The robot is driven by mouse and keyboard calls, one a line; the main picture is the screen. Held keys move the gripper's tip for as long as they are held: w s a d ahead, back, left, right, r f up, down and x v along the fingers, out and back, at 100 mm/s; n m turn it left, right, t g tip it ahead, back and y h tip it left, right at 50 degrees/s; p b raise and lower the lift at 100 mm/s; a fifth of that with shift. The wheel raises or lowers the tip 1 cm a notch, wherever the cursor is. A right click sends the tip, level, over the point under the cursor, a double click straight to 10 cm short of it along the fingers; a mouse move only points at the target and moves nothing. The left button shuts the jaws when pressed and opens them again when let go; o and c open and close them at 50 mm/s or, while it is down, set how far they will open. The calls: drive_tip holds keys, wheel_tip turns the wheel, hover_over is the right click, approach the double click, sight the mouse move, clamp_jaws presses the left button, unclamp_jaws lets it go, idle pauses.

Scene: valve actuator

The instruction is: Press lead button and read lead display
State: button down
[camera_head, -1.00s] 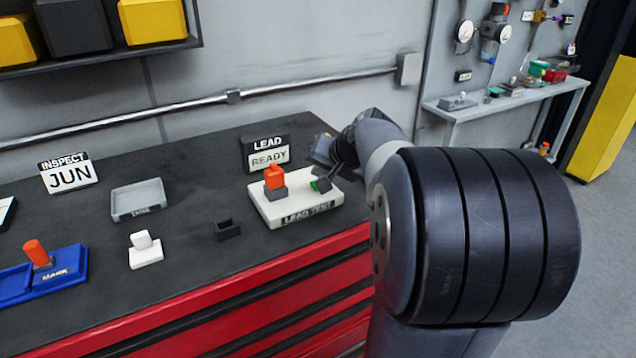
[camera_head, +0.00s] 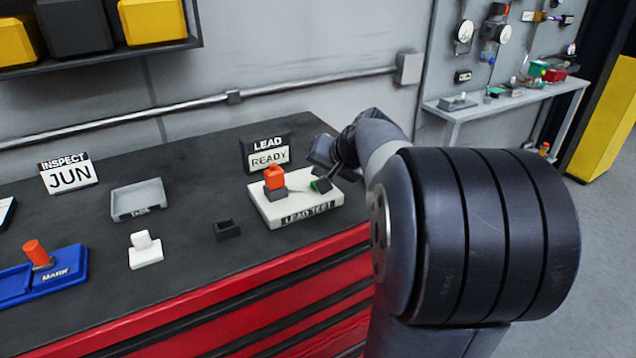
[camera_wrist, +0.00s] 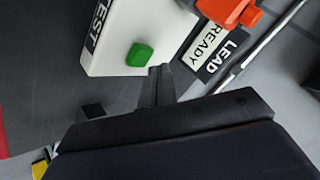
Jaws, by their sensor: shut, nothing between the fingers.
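The white lead test block (camera_head: 267,211) sits on the black bench top, with "LEAD TEST" on its front. An orange part (camera_head: 274,177) stands on a grey socket at its left. A green button (camera_wrist: 139,55) is on the block; in the head view my gripper partly covers it. The lead display (camera_head: 268,157) stands behind the block and reads "READY"; it also shows in the wrist view (camera_wrist: 211,50). My gripper (camera_wrist: 160,72) is shut and empty, its tips close beside the green button. I cannot tell whether they touch it.
A small black holder (camera_head: 227,230), a white part (camera_head: 145,250), a grey tray (camera_head: 139,200) and a blue MARK tray (camera_head: 70,275) lie to the left. An INSPECT JUN sign (camera_head: 68,174) stands at the back left. A wall conduit (camera_head: 190,104) runs behind the bench.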

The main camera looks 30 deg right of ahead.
drive_tip(key=shift+f, duration=0.15)
drive_tip(key=shift+f+b, duration=0.3)
drive_tip(key=shift+b, duration=0.2)
drive_tip(key=shift+f+b, duration=0.55)
idle(0.7)
drive_tip(key=shift+r, duration=0.1)
drive_tip(key=shift+r+p, duration=0.75)
drive_tip(key=shift+r, duration=0.1)
wheel_tip(320, 180, up, 5)
drive_tip(key=p, duration=0.4)
drive_tip(key=shift+r, duration=0.1)
idle(0.8)
